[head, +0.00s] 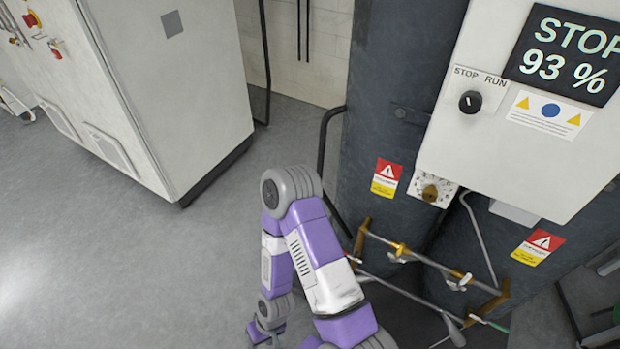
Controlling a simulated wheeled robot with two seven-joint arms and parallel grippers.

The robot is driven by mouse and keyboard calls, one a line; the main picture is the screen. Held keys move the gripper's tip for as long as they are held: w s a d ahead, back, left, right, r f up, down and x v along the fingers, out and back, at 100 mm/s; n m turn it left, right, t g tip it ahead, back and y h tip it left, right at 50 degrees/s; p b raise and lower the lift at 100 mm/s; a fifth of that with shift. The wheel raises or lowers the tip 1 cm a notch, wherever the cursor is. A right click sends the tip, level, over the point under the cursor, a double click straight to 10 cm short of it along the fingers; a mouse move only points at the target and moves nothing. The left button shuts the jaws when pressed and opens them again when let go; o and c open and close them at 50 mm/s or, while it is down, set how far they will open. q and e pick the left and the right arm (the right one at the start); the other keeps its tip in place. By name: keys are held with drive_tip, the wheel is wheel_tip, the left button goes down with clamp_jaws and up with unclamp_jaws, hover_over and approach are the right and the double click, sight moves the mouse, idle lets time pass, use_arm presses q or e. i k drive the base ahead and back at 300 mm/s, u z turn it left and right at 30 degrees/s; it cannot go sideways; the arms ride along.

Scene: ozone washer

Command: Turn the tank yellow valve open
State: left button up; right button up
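Thin pipes with brass-yellow fittings run low across the front of the dark tank (380,110). A yellow valve fitting (400,249) sits on the upper pipe. A second small yellow fitting with a pale handle (461,283) is lower right. I cannot tell which is the tank yellow valve, or its open or shut position. A purple and white arm of mine, apparently the right, rises from the bottom and bends down at its elbow. Its gripper (263,334) is at the bottom edge, left of the pipes, apart from the valves. Its fingers are small and partly cut off. My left gripper is out of view.
A white control box (520,150) with a STOP 93 % display (566,53) and a STOP/RUN knob (470,102) hangs on the right. A large white cabinet (190,100) stands at the left. Grey floor (110,250) is clear between the cabinet and my arm.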

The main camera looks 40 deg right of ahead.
sight(400, 250)
drive_tip(key=u, duration=0.7)
drive_tip(key=k, duration=2.2)
drive_tip(key=z, duration=0.95)
drive_tip(key=i, duration=0.5)
drive_tip(key=u, duration=0.1)
